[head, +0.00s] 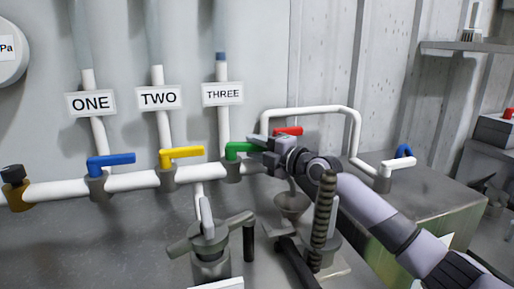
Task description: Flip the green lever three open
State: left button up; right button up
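The green lever (239,149) sits on a valve of the white horizontal pipe, under the label THREE (222,93). It lies roughly level, pointing right. My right gripper (261,145) is at the lever's right end, with its fingertips touching or very close to it. The fingers overlap the lever's end, so I cannot tell whether they are closed on it. My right arm comes in from the lower right. My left gripper is not in view.
A blue lever (112,160) under ONE and a yellow lever (182,153) under TWO sit to the left. A red lever (288,131) is just behind my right gripper. A grey valve fitting (211,245) stands in front.

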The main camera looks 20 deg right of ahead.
aim_at(261, 149)
jog(key=shift+s, duration=0.1)
jog(key=shift+b+v, duration=0.3)
jog(key=shift+v, duration=3.25)
